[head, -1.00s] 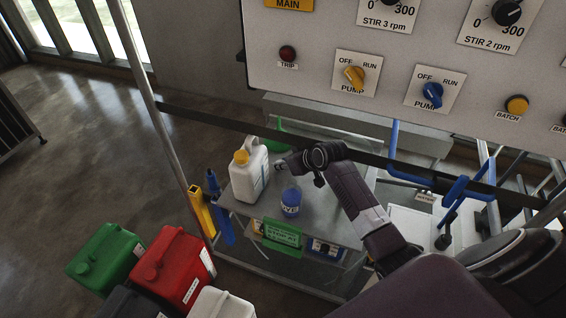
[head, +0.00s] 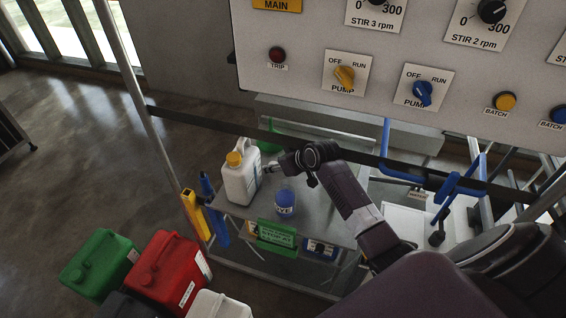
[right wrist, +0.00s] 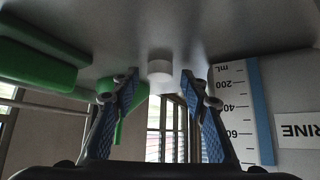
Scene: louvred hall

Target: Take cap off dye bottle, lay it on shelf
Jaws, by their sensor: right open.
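My right gripper (head: 270,168) is over the shelf behind the bottle, close to the right side of a white jug. In the right wrist view the gripper (right wrist: 156,85) is open, its two blue-padded fingers apart. A small white cylinder (right wrist: 160,72), possibly the cap, sits against the grey surface between and beyond the fingertips, apparently untouched. My left gripper is out of view.
The white jug (head: 240,183) with a yellow cap stands left of the bottle; a graduated scale (right wrist: 238,112) shows close beside my right finger. Green (head: 98,262) and red (head: 168,270) cans are at lower left.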

